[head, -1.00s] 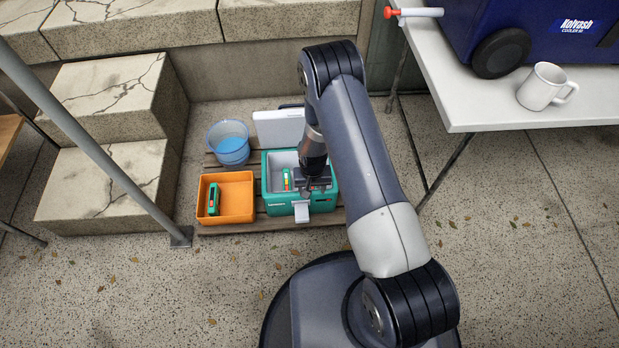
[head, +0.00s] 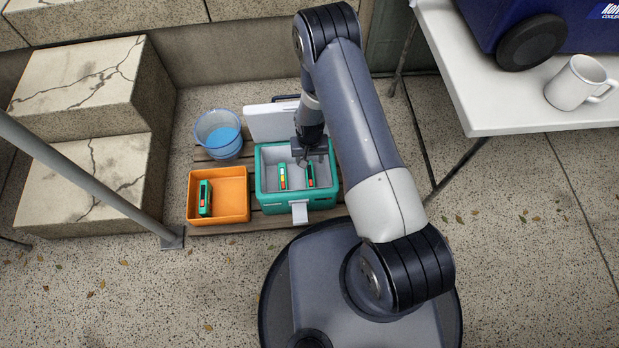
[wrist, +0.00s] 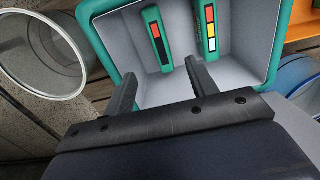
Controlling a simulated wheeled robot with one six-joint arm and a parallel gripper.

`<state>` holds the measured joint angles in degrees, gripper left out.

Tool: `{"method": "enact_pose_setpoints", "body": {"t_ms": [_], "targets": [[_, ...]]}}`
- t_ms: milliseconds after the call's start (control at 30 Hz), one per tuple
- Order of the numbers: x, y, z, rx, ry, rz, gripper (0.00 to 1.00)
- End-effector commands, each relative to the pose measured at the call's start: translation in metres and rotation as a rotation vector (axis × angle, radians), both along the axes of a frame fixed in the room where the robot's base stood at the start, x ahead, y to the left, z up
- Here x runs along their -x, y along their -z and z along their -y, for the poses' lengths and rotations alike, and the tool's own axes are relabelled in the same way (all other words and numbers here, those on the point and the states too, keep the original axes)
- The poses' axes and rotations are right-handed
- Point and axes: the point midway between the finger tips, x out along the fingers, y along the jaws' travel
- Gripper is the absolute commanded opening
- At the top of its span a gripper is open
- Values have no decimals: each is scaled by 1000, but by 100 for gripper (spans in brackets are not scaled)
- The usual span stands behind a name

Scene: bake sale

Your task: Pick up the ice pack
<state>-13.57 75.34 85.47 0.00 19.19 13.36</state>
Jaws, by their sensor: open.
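A green cooler (head: 268,207) with a pale lining stands open on a low slatted pallet. Two green ice packs are inside it. The left one (head: 283,177) has a red, yellow and white strip; in the wrist view it is at upper right (wrist: 207,27). The right one (head: 310,176) has a dark strip with a red end; in the wrist view it lies ahead between the fingers' directions (wrist: 157,40). A third green pack (head: 205,198) is in the orange bin (head: 218,220). My gripper (wrist: 158,85) is open and empty over the cooler, apart from the packs.
The cooler's white lid (head: 270,122) stands raised behind it. A blue bucket (head: 218,136) is behind the orange bin. A clear round container (wrist: 40,45) shows in the wrist view. Stone steps and a metal rail are left; a white table (head: 465,75) with a mug (head: 577,84) is right.

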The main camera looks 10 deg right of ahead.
Motion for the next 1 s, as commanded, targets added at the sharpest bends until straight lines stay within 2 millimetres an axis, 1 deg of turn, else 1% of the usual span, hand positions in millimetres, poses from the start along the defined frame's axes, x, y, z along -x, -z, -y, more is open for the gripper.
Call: {"method": "enact_pose_setpoints", "body": {"t_ms": [33,167,200,267,300,467,567,700,933,1000], "targets": [[0,13,0,0,0,0,55],[0,29,0,0,0,0,55],[0,36,0,0,0,0,55],[0,41,0,0,0,0,55],[0,47,0,0,0,0,55],[0,59,0,0,0,-1,55],[1,72,0,1,0,-2,55],[0,96,0,0,0,-1,55],[-2,113,1,0,0,0,55],[-3,121,2,0,1,0,55]]}}
